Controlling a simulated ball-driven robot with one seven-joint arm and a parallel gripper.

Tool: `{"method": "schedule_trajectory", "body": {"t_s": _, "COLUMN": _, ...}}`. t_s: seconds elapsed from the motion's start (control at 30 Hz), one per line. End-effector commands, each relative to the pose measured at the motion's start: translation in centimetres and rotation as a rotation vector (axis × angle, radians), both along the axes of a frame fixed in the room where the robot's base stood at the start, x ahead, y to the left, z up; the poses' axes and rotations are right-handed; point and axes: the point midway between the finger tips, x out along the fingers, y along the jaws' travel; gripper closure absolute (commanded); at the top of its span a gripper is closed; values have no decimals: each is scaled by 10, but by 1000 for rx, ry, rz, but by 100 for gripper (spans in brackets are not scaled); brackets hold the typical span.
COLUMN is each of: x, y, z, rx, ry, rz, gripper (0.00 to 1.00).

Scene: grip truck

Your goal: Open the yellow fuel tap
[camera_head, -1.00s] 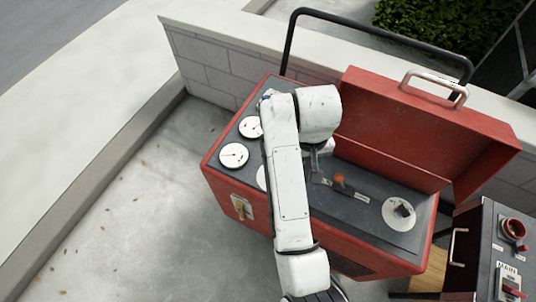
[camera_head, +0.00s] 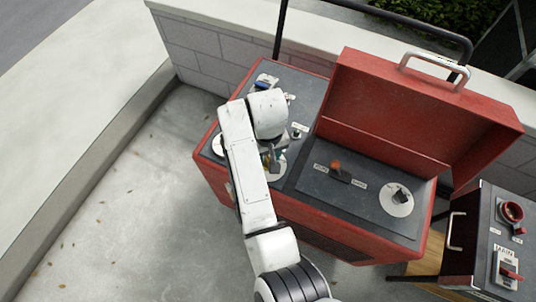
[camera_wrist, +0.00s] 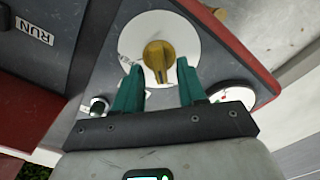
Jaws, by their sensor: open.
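The yellow tap (camera_wrist: 157,54) is a knob on a round white plate (camera_wrist: 185,35) set in the dark top panel of the red machine. In the wrist view it lies just beyond the teal fingertips of my gripper (camera_wrist: 158,74), between their lines. My gripper is open, with a finger to each side of the tap's near end; I cannot tell whether either touches it. In the head view my gripper (camera_head: 271,158) is over the same white plate (camera_head: 279,172), and my arm hides part of the plate and tap.
A white gauge (camera_wrist: 234,97) sits beside the plate. The panel also carries an orange-red lever (camera_head: 337,168) and a dark knob (camera_head: 401,194). The open red lid (camera_head: 400,110) stands behind them. A smaller dark box (camera_head: 500,245) with red controls is at the right.

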Motion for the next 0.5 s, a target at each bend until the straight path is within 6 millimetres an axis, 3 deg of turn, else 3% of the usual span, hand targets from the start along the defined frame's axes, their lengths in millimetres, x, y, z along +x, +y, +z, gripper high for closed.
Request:
{"method": "schedule_trajectory", "body": {"t_s": 0.37, "x": 0, "y": 0, "z": -7, "rx": 0, "ry": -1, "rz": 0, "gripper": 60}}
{"method": "schedule_trajectory", "body": {"t_s": 0.5, "x": 0, "y": 0, "z": -7, "rx": 0, "ry": -1, "rz": 0, "gripper": 71}}
